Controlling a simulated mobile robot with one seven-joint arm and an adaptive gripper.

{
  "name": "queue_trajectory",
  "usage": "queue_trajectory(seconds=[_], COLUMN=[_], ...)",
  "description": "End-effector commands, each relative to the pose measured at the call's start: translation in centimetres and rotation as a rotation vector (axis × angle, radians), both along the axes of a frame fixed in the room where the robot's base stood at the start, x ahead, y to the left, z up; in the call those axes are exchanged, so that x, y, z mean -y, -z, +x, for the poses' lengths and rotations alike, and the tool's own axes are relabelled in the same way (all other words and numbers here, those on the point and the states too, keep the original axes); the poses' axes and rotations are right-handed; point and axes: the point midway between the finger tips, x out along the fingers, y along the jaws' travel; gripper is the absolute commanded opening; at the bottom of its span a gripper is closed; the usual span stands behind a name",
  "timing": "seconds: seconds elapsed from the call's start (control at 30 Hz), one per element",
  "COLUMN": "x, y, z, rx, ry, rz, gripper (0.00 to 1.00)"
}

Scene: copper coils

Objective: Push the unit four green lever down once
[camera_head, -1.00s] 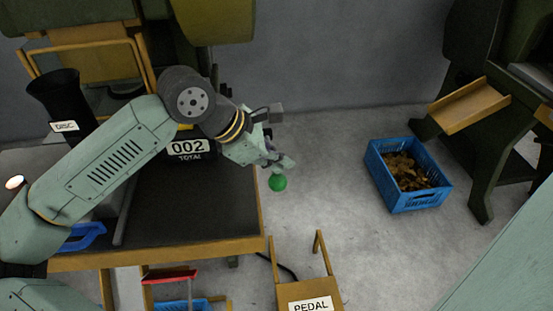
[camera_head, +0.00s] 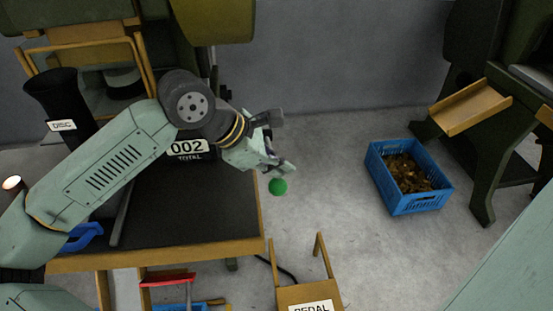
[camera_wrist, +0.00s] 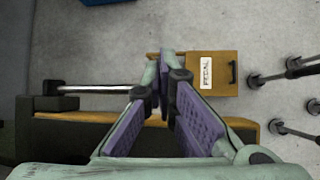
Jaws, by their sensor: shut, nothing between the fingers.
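The green ball knob (camera_head: 278,187) of the lever shows in the head view, just right of the dark-topped press table (camera_head: 185,222). My gripper (camera_head: 287,167) is shut and empty, its fingertips just above the knob; I cannot tell whether they touch it. In the wrist view my gripper (camera_wrist: 166,72) points down between the table edge and the pedal box. A metal lever rod (camera_wrist: 105,88) runs from a dark block on the left toward my fingers, which seem to hide the knob there. The counter sign (camera_head: 187,147) reads 002 TOTAL.
A tan pedal box (camera_head: 300,294) stands on the floor below the knob and shows in the wrist view (camera_wrist: 208,85). A blue crate of copper-coloured pieces (camera_head: 440,203) stands to the right. A black DISC hopper (camera_head: 55,92) is at left. Floor between knob and crate is clear.

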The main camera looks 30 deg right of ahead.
Motion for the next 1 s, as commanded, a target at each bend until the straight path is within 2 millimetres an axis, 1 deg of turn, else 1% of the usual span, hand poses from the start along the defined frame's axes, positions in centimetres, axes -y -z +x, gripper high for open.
queue_trajectory(seconds=[0.13, 0.73, 1.0], x=[-0.1, 0.0, 0.1], y=[0.3, 0.2, -0.9], z=[-0.1, -0.1, 0.3], rx=[-0.002, -0.002, -0.001], ry=[0.002, 0.002, 0.001], rz=[0.002, 0.002, 0.003], gripper=[0.0, 0.0, 0.0])
